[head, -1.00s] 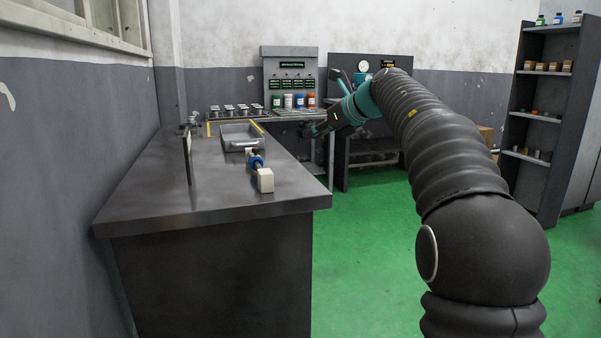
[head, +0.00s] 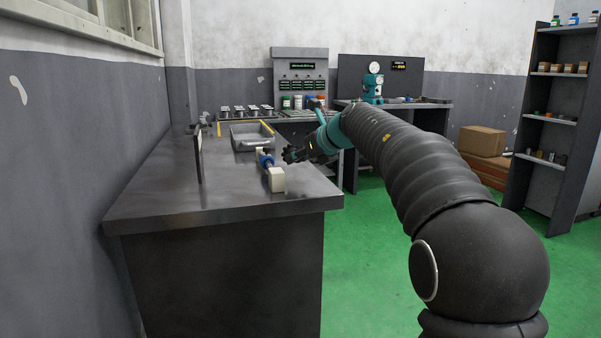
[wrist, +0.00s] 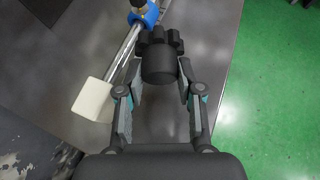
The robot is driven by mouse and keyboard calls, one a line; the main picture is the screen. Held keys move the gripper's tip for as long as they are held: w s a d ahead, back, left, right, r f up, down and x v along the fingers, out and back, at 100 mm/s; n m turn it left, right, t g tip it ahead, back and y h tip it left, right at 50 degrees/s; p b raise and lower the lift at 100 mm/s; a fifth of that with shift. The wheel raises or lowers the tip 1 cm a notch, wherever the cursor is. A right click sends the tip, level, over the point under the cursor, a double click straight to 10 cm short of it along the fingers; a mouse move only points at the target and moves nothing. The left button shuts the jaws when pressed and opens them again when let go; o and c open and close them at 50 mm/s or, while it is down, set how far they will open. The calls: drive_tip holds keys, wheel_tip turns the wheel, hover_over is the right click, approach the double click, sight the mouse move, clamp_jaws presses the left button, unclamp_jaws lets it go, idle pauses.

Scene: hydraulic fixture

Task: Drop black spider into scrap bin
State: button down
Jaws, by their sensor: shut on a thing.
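The black spider (wrist: 158,58), a dark lobed hub with a round stub, sits between the fingers of my gripper (wrist: 160,75) in the wrist view. My gripper is shut on it and holds it above the bench. In the head view my gripper (head: 297,153) is over the bench's right side, small and dark, and the spider cannot be told apart from it. A shallow grey metal tray (head: 252,147) lies on the bench, beyond and left of my gripper. I cannot tell whether this tray is the scrap bin; no label shows.
A blue-collared rod with a white block (head: 277,180) lies on the bench (head: 230,203), close beside my gripper. A thin upright plate (head: 198,155) stands at left. A teal press (head: 373,88) and lit panel (head: 300,68) stand behind. Green floor lies right of the bench.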

sight(300, 182)
drive_tip(key=shift+f+b, duration=0.5)
drive_tip(key=shift+f, duration=1.4)
drive_tip(key=shift+f, duration=0.15)
drive_tip(key=c, duration=0.7)
unclamp_jaws()
drive_tip(key=shift+c, duration=0.2)
drive_tip(key=v, duration=1.2)
drive_tip(key=shift+r, duration=0.25)
